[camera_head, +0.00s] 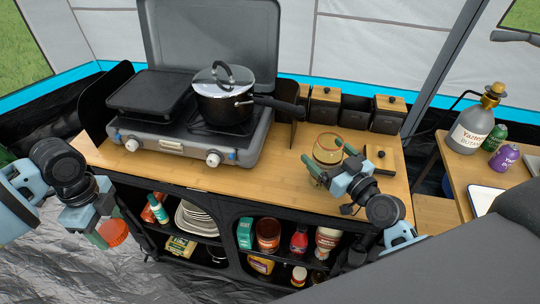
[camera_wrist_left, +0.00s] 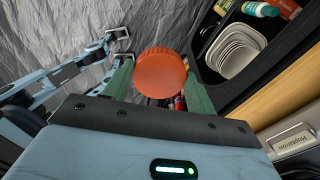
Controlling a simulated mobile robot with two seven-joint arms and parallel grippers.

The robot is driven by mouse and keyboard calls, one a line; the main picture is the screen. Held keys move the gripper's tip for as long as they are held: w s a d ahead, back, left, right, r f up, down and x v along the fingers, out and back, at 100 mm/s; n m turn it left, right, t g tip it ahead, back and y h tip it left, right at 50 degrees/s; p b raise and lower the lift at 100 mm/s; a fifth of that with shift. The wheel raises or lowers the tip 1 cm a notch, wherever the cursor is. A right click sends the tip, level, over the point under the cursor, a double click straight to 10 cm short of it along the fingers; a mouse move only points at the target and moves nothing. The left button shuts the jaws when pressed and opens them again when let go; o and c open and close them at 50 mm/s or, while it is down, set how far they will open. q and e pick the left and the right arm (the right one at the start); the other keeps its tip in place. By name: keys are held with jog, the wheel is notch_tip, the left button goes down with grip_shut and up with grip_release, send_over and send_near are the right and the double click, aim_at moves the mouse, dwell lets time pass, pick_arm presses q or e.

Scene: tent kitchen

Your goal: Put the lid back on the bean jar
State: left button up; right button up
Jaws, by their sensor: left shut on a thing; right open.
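A round orange-red lid (camera_head: 114,232) is held in my left gripper (camera_head: 100,236), which is shut on it in front of the counter's left end, off the counter and over the floor side. In the left wrist view the lid (camera_wrist_left: 161,73) sits between the two green fingers (camera_wrist_left: 160,84), its ribbed rim showing. The glass jar (camera_head: 327,146) with tan contents, too small to identify, stands upright on the counter with no lid visible on top. My right gripper (camera_head: 331,165) is open at the jar's near side, its fingers close to the glass; contact cannot be told.
A camping stove (camera_head: 190,150) with a lidded pot (camera_head: 223,105) fills the counter's left. Dark canisters (camera_head: 388,115) line the back. A flat wooden piece with a dark knob (camera_head: 400,165) lies right of the jar. Shelves below hold bottles and plates (camera_head: 197,222).

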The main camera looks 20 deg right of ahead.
aim_at(338, 151)
jog(key=c, duration=1.2)
jog(key=shift+r, duration=0.1)
jog(key=shift+c, duration=0.2)
pick_arm(q)
jog(key=shift+r, duration=0.1)
pick_arm(e)
jog(key=shift+r, duration=0.1)
